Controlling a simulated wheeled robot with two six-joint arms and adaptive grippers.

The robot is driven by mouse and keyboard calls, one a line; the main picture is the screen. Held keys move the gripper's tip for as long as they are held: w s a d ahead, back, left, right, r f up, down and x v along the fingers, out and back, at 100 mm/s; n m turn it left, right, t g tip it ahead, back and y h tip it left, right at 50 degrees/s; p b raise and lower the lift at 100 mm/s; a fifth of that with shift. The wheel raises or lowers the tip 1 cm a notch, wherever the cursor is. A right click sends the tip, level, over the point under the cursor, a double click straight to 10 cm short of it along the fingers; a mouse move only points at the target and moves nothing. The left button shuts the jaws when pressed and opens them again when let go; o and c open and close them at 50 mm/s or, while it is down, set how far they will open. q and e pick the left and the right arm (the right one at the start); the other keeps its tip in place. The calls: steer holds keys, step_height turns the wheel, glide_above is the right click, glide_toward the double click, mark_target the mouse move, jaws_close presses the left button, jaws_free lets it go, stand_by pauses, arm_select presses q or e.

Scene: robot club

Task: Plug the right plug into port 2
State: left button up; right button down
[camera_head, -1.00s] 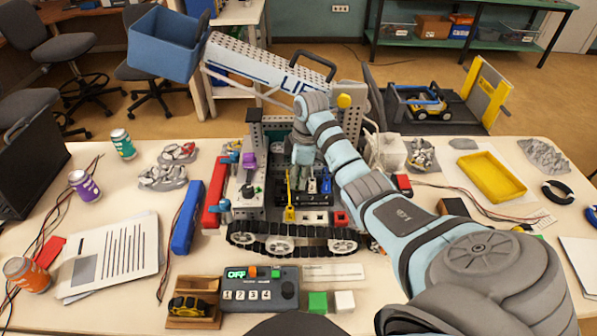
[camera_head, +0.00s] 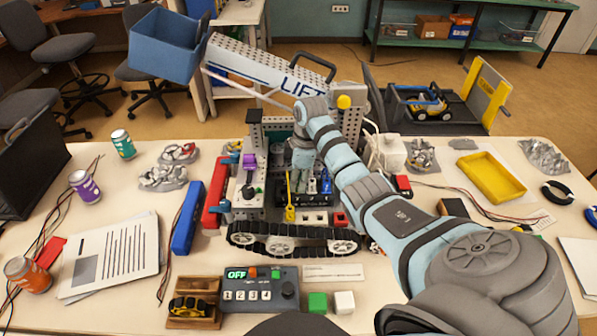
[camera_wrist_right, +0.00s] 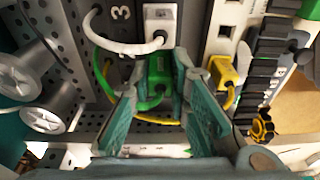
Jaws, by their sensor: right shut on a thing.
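My right gripper (camera_head: 302,160) reaches down into the open body of the tracked robot on the table (camera_head: 292,238). In the right wrist view its teal fingers (camera_wrist_right: 156,80) are shut around a green plug (camera_wrist_right: 158,72) with a green cable. A white plug (camera_wrist_right: 160,22) with a white cable sits beyond it, beside a panel marked 3 (camera_wrist_right: 121,13). A yellow plug (camera_wrist_right: 223,72) is to the right, by a white strip with dark square openings (camera_wrist_right: 222,38). No port number 2 is readable. The green plug's front end is hidden. My left gripper is out of view.
The lift arm (camera_head: 265,68) with a blue bin (camera_head: 164,44) rises behind the robot body. Walls and cables crowd the gripper. A control box (camera_head: 258,288) reading OFF stands in front, with a green block (camera_head: 317,302) and a white block (camera_head: 344,302) nearby.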

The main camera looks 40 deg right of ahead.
steer(key=shift+f, duration=0.35)
stand_by(0.3)
stand_by(0.7)
steer(key=c, duration=1.4)
jaws_free()
steer(key=shift+f, duration=0.1)
steer(key=shift+c, duration=0.2)
step_height(320, 180, up, 6)
steer(key=p, duration=0.7)
